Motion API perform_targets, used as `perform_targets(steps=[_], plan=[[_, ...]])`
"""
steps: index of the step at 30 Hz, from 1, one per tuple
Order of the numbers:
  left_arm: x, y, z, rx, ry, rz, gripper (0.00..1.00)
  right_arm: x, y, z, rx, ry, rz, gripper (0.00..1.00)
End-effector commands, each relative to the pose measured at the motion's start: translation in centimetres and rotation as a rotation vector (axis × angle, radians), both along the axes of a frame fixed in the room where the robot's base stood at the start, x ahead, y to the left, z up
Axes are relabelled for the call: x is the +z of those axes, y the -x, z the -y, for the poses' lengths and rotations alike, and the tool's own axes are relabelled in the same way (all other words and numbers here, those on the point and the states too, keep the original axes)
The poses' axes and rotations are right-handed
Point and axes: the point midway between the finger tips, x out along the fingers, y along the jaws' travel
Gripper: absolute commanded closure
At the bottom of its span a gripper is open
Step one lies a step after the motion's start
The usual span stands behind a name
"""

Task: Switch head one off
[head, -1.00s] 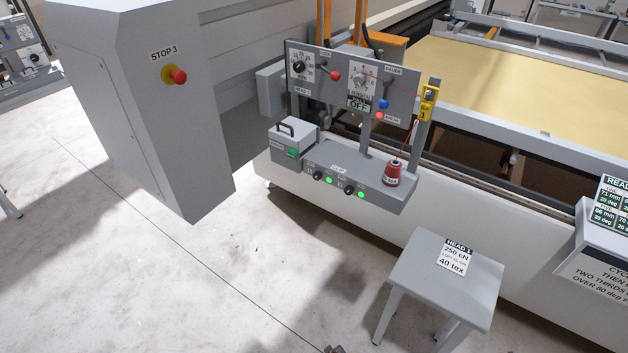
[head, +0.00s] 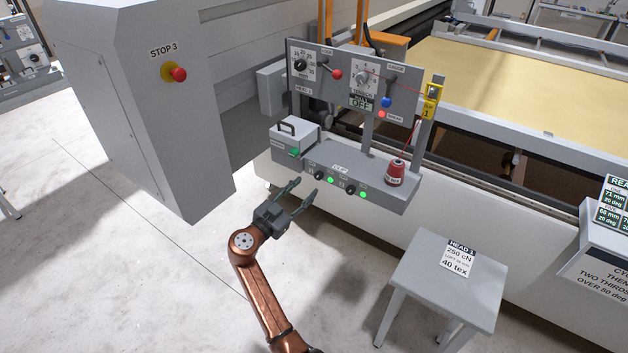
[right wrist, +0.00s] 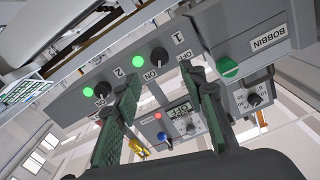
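A grey control box (head: 385,190) on the gantry carries two black rotary knobs, each with a lit green lamp. The left knob (head: 318,175) is marked 1 in the right wrist view (right wrist: 159,55), with ON and OFF beside it; its lamp (right wrist: 137,66) glows green. The second knob (head: 350,189) is marked 2 in the right wrist view (right wrist: 103,90), its lamp (right wrist: 87,92) also green. My right gripper (head: 308,189) is open and empty, just in front of and below knob 1, apart from the box. My left gripper is out of view.
Above the box stands a HEAD 1 panel (head: 322,82) with dials, levers and an OFF display. A red thread cone (head: 396,173) sits on the box's right end. A bobbin case (head: 292,148) is at left. A red stop button (head: 179,74) and small table (head: 420,280) stand nearby.

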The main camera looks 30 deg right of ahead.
Motion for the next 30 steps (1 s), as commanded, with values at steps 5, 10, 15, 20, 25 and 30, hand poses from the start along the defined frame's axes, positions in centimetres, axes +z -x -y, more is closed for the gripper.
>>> perform_targets(steps=[5,10,15,20,25,30], plan=[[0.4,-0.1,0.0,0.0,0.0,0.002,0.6,0.0,-1.1,2.7,0.001,0.001,-0.003,0.62],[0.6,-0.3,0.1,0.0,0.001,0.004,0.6,0.0,-2.1,4.9,0.003,0.001,-0.004,0.62],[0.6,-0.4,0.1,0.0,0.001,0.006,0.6,-0.1,-2.5,5.9,0.003,0.0,-0.004,0.62],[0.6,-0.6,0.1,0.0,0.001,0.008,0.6,-0.2,-2.6,6.1,0.005,0.0,-0.005,0.62],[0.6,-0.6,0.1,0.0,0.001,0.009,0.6,-0.2,-2.6,6.1,0.005,0.0,-0.005,0.65],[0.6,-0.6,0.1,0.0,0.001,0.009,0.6,-0.2,-2.6,6.0,0.005,0.0,-0.005,0.77]])
